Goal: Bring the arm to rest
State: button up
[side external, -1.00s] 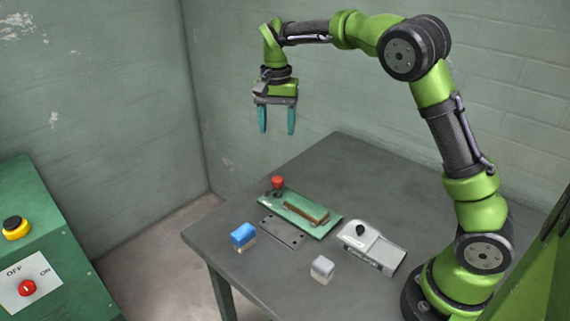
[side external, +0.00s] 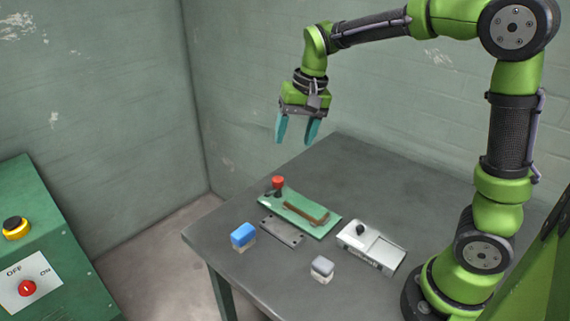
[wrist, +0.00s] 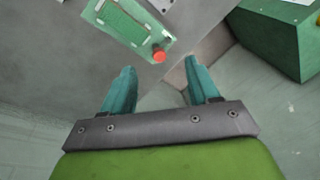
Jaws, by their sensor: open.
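My gripper (side external: 296,142) hangs in the air above the far left part of the table in the side view, its two teal fingers apart with nothing between them. In the wrist view the open fingers (wrist: 160,68) point toward the table edge, and no object is between them. My arm is raised and bent, with the gripper well clear of everything on the table.
The grey table (side external: 370,180) holds a green board (side external: 298,217) with a red knob (side external: 278,183), a blue block (side external: 243,235), a grey-white block (side external: 322,268) and a pale box with a black knob (side external: 370,245). A green control cabinet (side external: 50,230) stands at left.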

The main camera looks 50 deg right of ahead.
jog(key=s+a+r+n+t, duration=0.1)
jog(key=s+a+t, duration=0.1)
jog(key=s, duration=0.6)
jog(key=s+a+r+n+t, duration=0.1)
jog(key=s+a+n+t, duration=0.1)
jog(key=s, duration=0.6)
jog(key=shift+s+a+r+t+y, duration=0.3)
jog(key=shift+t+y, duration=0.1)
jog(key=shift+t, duration=0.1)
